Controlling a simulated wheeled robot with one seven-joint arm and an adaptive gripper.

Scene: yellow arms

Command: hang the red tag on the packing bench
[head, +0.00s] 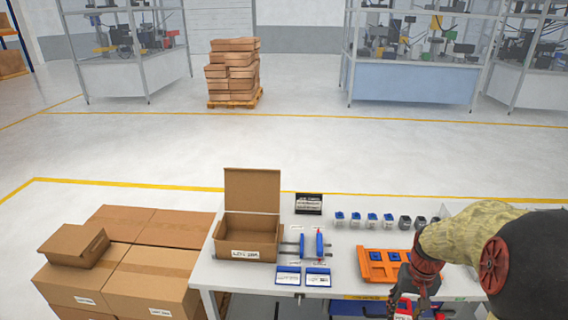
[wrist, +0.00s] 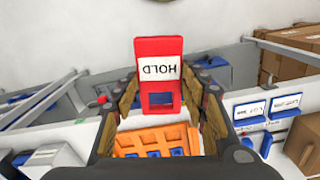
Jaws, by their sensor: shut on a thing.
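The red tag (wrist: 150,48) has a white label reading HOLD, upside down in the wrist view, and an opening at its near end. My gripper (wrist: 163,92) is shut on the tag's near end, one finger on each side, and the tag sticks out beyond the fingertips.
An open cardboard box (head: 248,250) stands at the bench's left end. Blue-edged cards (head: 288,276) lie near the front edge. Several small containers (head: 372,220) line the back. Stacked cartons (head: 150,270) stand left of the bench.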

